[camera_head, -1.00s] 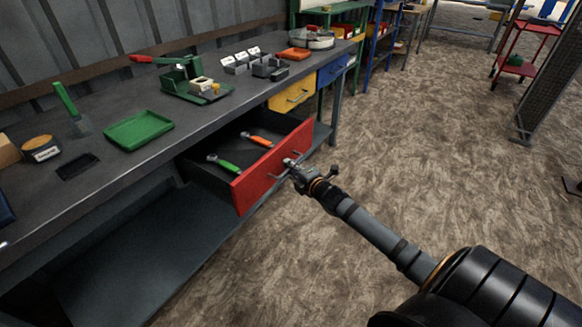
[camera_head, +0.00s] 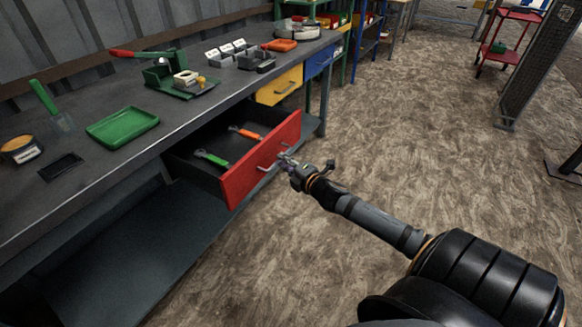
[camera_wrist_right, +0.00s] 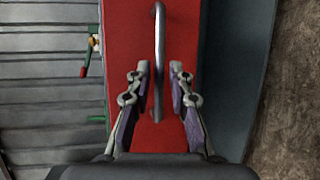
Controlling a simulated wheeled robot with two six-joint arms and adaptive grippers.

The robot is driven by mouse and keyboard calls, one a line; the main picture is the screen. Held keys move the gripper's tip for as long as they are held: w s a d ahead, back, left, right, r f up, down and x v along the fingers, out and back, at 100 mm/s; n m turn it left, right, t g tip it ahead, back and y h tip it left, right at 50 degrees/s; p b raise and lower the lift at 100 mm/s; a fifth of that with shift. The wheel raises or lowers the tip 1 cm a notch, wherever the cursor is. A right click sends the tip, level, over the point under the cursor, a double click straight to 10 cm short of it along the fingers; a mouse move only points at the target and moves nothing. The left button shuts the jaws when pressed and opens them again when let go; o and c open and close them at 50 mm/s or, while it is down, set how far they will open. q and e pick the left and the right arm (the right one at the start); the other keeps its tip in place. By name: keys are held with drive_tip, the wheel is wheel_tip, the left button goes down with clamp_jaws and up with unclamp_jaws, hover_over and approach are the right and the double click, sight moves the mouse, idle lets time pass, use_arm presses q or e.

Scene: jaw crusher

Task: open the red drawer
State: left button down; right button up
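The red drawer (camera_head: 262,160) in the bench is pulled well out, its dark inside showing. A green-handled tool (camera_head: 211,158) and an orange-handled tool (camera_head: 244,132) lie in it. My right gripper (camera_head: 284,158) is at the drawer's front. In the right wrist view, the metal bar handle (camera_wrist_right: 159,45) runs up the red front between the two fingers of my right gripper (camera_wrist_right: 159,70). The fingers are apart, with a gap on each side of the bar. My left gripper is not in view.
The dark workbench (camera_head: 100,175) carries a green tray (camera_head: 122,127) and a green press with a red lever (camera_head: 180,75). A yellow drawer (camera_head: 279,86) and a blue drawer (camera_head: 322,61) beyond are shut.

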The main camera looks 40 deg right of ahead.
drive_tip(key=shift+s+r, duration=0.2)
drive_tip(key=shift+s, duration=0.9)
drive_tip(key=shift+s+r, duration=0.2)
drive_tip(key=shift+s, duration=0.9)
